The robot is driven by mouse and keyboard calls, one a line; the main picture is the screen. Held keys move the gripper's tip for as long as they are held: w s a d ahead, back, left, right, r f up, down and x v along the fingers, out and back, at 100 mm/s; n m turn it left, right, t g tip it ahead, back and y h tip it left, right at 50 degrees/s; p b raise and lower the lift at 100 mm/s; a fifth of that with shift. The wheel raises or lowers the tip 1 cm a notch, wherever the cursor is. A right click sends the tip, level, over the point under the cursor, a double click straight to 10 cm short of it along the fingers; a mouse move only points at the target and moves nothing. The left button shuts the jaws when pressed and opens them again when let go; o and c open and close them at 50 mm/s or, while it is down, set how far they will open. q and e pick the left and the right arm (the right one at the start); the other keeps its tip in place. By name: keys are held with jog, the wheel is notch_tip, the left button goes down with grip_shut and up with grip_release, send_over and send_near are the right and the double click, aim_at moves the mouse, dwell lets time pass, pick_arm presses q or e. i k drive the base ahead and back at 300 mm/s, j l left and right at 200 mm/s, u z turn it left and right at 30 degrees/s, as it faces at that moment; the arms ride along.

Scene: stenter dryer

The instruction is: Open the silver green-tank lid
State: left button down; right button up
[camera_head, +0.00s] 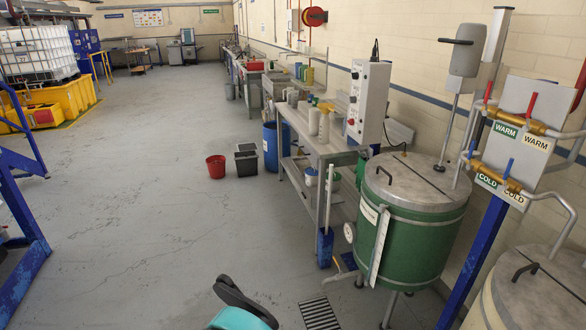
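The green tank (422,245) stands on legs at the right of the head view. Its round silver lid (405,190) lies flat on the top rim and looks closed. A dark curved handle (385,173) sits on the lid's left part. A dark seam crosses the lid's top.
Pipes with warm and cold signs (522,138) rise right of the tank, above a second, cream tank (535,295). A control box (368,102) stands behind it. A workbench (310,145) runs along the wall. Open floor (170,230) lies left.

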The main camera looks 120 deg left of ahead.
aim_at(396, 173)
jog(key=u, duration=2.6)
jog(key=k+l+u, duration=0.1)
jog(key=u, duration=0.6)
jog(key=i+j, duration=0.25)
jog(key=i, duration=0.25)
jog(key=i+j, duration=0.3)
jog(key=i, duration=0.15)
jog(key=i+j, duration=0.25)
jog(key=i, duration=0.25)
jog(key=i+j+z, duration=0.2)
jog(key=z, duration=0.2)
jog(key=i+j+z, duration=0.55)
jog(key=j+z, duration=0.2)
